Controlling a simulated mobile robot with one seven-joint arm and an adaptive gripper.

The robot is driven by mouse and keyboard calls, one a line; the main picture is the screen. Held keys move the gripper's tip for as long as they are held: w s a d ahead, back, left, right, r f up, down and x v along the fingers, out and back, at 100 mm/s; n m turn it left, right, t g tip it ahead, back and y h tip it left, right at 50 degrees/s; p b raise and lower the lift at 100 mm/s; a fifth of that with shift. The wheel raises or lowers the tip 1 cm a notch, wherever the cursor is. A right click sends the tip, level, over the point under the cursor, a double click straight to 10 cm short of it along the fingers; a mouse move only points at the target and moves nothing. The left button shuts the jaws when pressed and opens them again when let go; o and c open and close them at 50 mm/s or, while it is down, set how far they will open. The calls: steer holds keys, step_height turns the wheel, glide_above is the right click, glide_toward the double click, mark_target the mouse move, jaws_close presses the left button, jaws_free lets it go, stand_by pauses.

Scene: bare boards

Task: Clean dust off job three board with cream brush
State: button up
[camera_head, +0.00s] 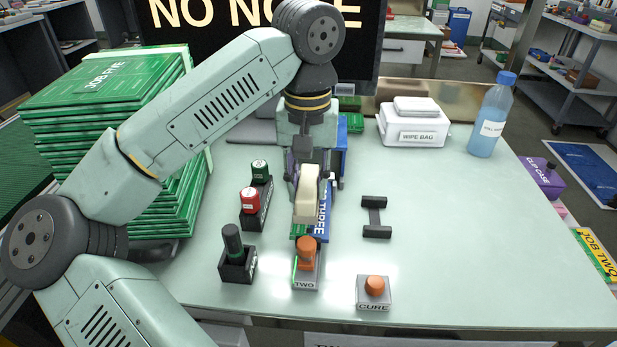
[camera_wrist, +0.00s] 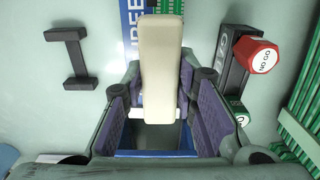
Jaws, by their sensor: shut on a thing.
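My gripper (camera_head: 306,178) is shut on the cream brush (camera_head: 306,203), which sticks out towards the near side of the bench. In the wrist view the brush (camera_wrist: 162,65) lies between the two purple-padded fingers (camera_wrist: 160,108). The job three board is beneath and mostly hidden by my gripper and the brush. Its blue label (camera_head: 323,214) shows "THREE" in the head view. In the wrist view part of the blue label (camera_wrist: 131,22) and some green board (camera_wrist: 199,18) show. I cannot tell whether bristles touch the board, and no dust is discernible.
Left of the board are a red NO GO stamp (camera_head: 250,201), a green stamp (camera_head: 260,171) and a dark-handled stamp (camera_head: 232,241). An orange-topped TWO block (camera_head: 306,252) stands in front. A black H-shaped rest (camera_head: 376,216) is empty. Stacked green boards (camera_head: 105,85) stand left.

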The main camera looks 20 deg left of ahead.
steer(key=shift+s+d, duration=0.3)
steer(key=shift+s, duration=0.65)
steer(key=shift+w, duration=0.1)
steer(key=shift+w+a, duration=0.2)
steer(key=shift+w, duration=0.5)
steer(key=shift+w+a, duration=0.2)
steer(key=shift+w, duration=0.45)
steer(key=shift+s, duration=0.1)
steer(key=shift+s+d, duration=0.2)
steer(key=shift+s, duration=0.5)
steer(key=shift+s+d, duration=0.2)
steer(key=shift+s, duration=0.45)
steer(key=shift+r, duration=0.15)
step_height(320, 180, up, 7)
steer(key=p, duration=0.5)
steer(key=shift+p, duration=0.4)
